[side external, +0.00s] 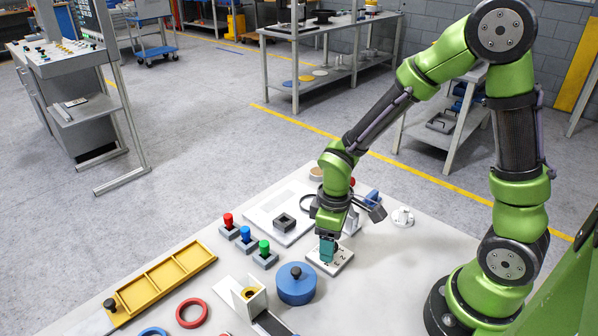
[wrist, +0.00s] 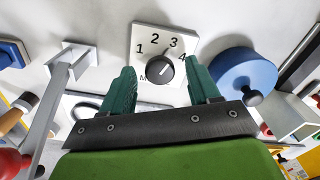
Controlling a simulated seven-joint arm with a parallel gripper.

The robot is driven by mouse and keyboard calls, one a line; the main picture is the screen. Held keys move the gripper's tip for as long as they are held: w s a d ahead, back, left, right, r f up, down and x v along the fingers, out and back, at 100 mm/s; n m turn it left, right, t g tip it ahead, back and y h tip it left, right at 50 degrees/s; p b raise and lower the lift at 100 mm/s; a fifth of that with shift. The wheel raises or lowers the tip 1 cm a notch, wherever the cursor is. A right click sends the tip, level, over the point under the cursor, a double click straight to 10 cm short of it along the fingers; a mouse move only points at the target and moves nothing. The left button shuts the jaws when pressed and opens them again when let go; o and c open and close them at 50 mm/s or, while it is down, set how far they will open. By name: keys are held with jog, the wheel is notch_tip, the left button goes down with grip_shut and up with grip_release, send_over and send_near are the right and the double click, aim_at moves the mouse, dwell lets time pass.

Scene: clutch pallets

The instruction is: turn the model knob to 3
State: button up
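The model knob (wrist: 160,69) is a dark round dial on a white plate (wrist: 145,34) marked 1, 2, 3, 4, with a partly hidden "M" to the left of the dial. A light pointer mark shows on the knob, but it is too small for me to read its number surely. My gripper (wrist: 162,84) has its two green fingers apart, one on each side of the knob in the wrist view, with no visible contact. In the side view my gripper (side external: 328,258) points down over the plate (side external: 342,264) and hides the knob.
A blue round lid with a black knob (side external: 296,288) stands close to the plate. Red, blue and green push buttons (side external: 246,238) sit to the left. A yellow tray (side external: 162,280), a red ring (side external: 191,313) and a white bracket (side external: 240,295) lie toward the front.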

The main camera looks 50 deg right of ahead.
notch_tip(320, 180, up, 17)
dwell(0.6)
jog(key=shift+f, duration=0.1)
jog(key=s+d+r+m+t+y, duration=0.1)
jog(key=s+r+m+t+y, duration=0.1)
jog(key=s+r+m+t, duration=0.2)
jog(key=shift+s+d+r+m+t, duration=0.15)
jog(key=shift+s+r+m+t, duration=0.15)
jog(key=shift+s+m+t, duration=1.6)
jog(key=shift+w+m+g, duration=0.3)
jog(key=shift+w+m, duration=0.2)
jog(key=shift+w, duration=0.2)
